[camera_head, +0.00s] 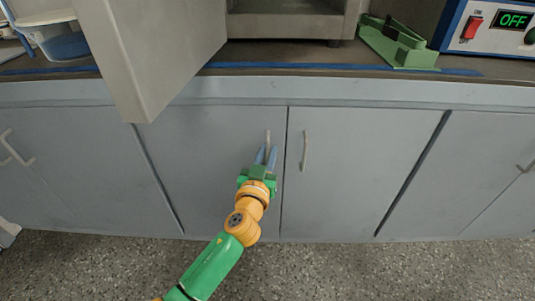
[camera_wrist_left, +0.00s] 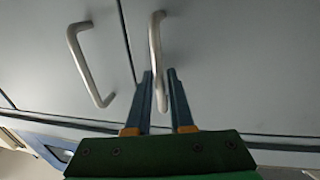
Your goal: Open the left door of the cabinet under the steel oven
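The left cabinet door (camera_head: 205,150) is a flat grey panel under the steel oven (camera_head: 285,24), shut, with an upright metal bar handle (camera_head: 268,139) near its right edge. My left gripper (camera_head: 266,155) is in front of this handle, its two blue fingers apart. In the left wrist view the handle (camera_wrist_left: 156,45) runs down between the fingertips (camera_wrist_left: 160,72), with a finger on each side; I cannot tell whether they touch it. The right door (camera_head: 360,160) is also shut, with its own handle (camera_head: 305,150). My right gripper is not in view.
The oven door (camera_head: 155,55) hangs open above the counter's left part, over the cabinet front. A green device (camera_head: 398,45) and a control box showing OFF (camera_head: 485,27) stand on the counter at right. The speckled floor (camera_head: 350,270) in front is clear.

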